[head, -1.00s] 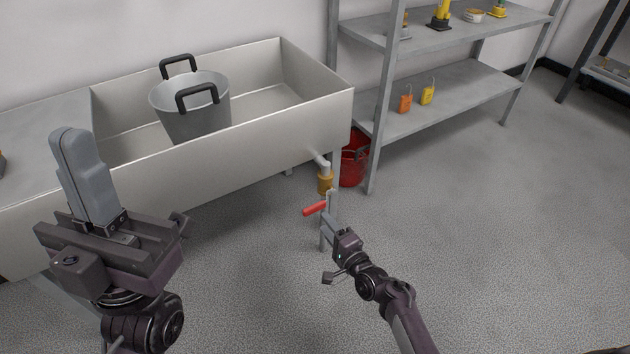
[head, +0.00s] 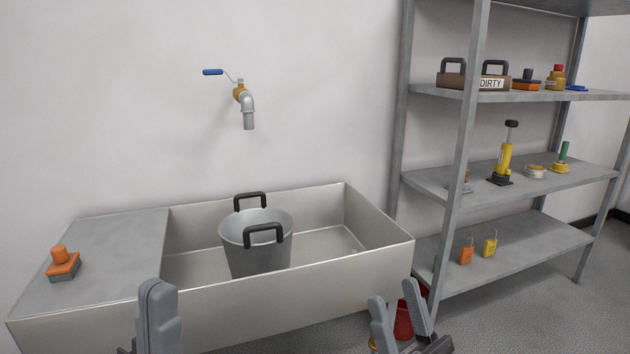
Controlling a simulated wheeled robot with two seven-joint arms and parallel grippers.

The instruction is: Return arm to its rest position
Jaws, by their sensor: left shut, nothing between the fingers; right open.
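My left gripper (head: 158,312) stands upright in front of the sink, low in the head view. Its fingers are together with nothing between them. My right gripper (head: 398,312) is low in the view, in front of the sink's right corner. Its two fingers are spread apart and empty. Both grippers are apart from other objects as far as I can tell. The rest of both arms is mostly below the frame.
The metal sink (head: 270,300) holds a grey pot (head: 255,240) with black handles. A blue-handled tap (head: 246,105) is on the wall above. An orange-topped block (head: 63,262) sits on the left counter. Shelves (head: 462,150) stand right, with a red bucket (head: 404,318) beneath.

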